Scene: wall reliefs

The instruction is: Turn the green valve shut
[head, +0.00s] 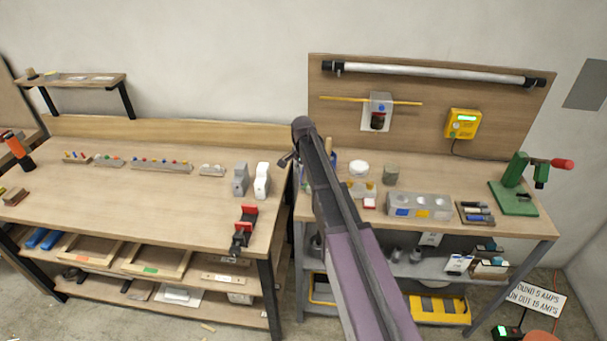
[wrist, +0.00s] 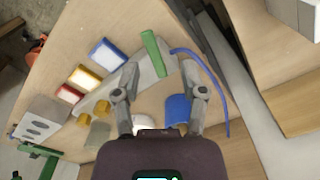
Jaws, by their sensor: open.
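In the wrist view a green bar (wrist: 153,53), which may be the valve's handle, stands on a pale grey sloped piece above the wooden bench. My gripper (wrist: 160,72) is open and empty. Its fingers are spread, with the green bar just past the fingertips and between them in the picture. I cannot tell how far apart in depth they are, and I see no contact. In the head view my arm hides this spot, and I cannot make out the green bar there.
A blue cylinder (wrist: 177,108) and a curved blue hose (wrist: 213,80) are near the right finger. A grey box with holes (head: 418,206) and a green press (head: 514,197) stand on the right bench.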

